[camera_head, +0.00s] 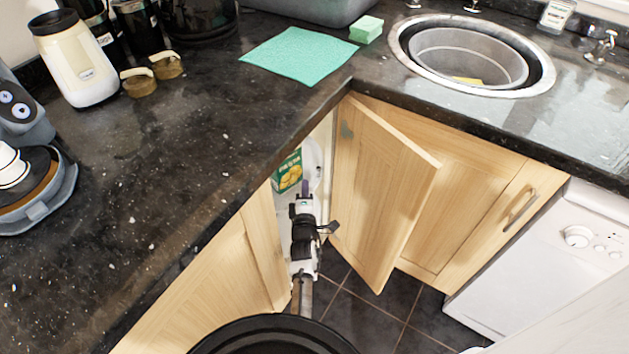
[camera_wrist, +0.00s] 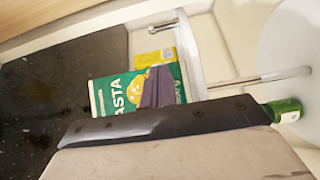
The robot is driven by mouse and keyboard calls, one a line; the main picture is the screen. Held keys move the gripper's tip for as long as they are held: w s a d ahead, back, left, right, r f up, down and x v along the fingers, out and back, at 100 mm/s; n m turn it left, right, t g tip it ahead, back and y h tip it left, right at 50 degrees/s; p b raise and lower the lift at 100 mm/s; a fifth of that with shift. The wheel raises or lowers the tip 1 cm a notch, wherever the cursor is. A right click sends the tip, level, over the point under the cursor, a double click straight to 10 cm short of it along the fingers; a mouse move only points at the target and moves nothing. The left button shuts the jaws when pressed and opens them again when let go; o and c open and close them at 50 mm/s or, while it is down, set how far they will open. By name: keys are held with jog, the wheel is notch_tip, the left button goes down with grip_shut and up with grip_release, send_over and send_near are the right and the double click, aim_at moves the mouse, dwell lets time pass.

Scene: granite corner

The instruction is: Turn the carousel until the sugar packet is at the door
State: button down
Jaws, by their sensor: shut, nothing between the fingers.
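The carousel is inside the open corner cupboard. In the wrist view, tilted on its side, I see a pale round shelf (camera_wrist: 292,45) and a metal post (camera_wrist: 255,78). A green pasta box (camera_wrist: 110,90) stands on it; the box (camera_head: 288,170) also shows at the door opening in the head view. A small yellow item (camera_wrist: 155,57) is behind the box, its label unreadable. I cannot make out a sugar packet. My gripper (camera_head: 305,186) reaches through the opening beside the pasta box, shut and empty. Its purple fingers (camera_wrist: 160,88) overlap the box; contact is unclear.
The wooden door (camera_head: 385,190) stands open to the right of my arm. The dark worktop (camera_head: 180,170) overhangs the opening. A green item (camera_wrist: 286,108) is partly hidden at the wrist view's right. A white appliance (camera_head: 550,260) stands at lower right.

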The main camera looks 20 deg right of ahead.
aim_at(318, 171)
jog(key=w+d+p, duration=0.2)
jog(key=d, duration=0.1)
jog(key=shift+w+d+r, duration=0.1)
jog(key=shift+w+d, duration=0.1)
jog(key=shift+w, duration=0.05)
jog(key=shift+w+d+f, duration=0.15)
jog(key=shift+d+f, duration=0.05)
jog(key=shift+d, duration=0.1)
jog(key=shift+w+d, duration=0.9)
jog(key=shift+d, duration=0.05)
jog(key=shift+a+b, duration=0.15)
jog(key=shift+b, duration=0.15)
